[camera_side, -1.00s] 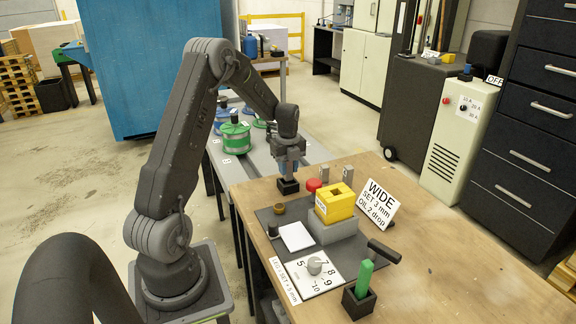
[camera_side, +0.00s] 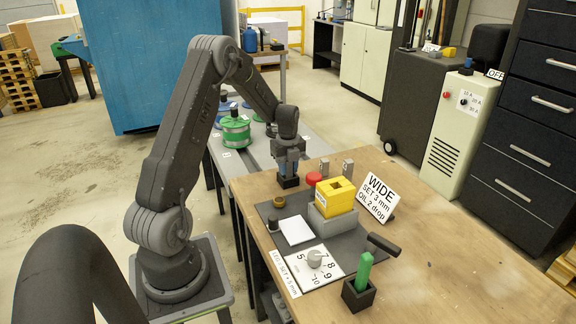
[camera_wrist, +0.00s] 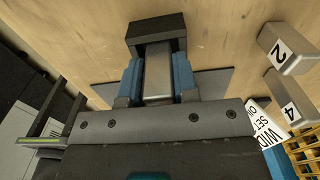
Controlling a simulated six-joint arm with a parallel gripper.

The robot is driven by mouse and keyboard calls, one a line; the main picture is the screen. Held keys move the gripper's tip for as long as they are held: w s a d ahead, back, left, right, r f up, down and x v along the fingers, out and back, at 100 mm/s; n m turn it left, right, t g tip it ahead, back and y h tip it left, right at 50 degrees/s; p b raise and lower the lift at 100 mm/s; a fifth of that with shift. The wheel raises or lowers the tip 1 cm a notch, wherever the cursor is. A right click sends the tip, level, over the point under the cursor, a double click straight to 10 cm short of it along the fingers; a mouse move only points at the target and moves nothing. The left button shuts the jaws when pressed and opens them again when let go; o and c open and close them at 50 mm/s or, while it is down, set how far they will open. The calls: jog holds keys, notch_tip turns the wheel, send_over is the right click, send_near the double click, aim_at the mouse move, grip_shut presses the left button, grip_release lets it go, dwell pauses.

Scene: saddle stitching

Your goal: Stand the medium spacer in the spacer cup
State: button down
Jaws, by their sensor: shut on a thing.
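My gripper (camera_side: 289,168) has blue fingers and points down at the back of the workbench, directly at the black spacer cup (camera_side: 288,183). In the wrist view my gripper (camera_wrist: 157,78) is shut on a smooth grey metal block, the medium spacer (camera_wrist: 157,68), with one blue finger on each side. The spacer's far end meets the open square of the black cup (camera_wrist: 157,24) in that view. I cannot tell how deep it sits or whether it touches the cup floor. No number shows on the held spacer.
Two grey spacers marked 2 (camera_wrist: 284,48) and 4 (camera_wrist: 294,104) stand to the right of the cup. A red cap (camera_side: 313,178), a yellow block (camera_side: 335,195) on a grey base and a WIDE sign (camera_side: 377,197) are nearby. The bench front right is clear.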

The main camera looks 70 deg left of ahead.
jog(key=shift+f, duration=0.2)
jog(key=c, duration=0.8)
grip_release()
notch_tip(320, 180, up, 14)
jog(key=shift+f, duration=0.15)
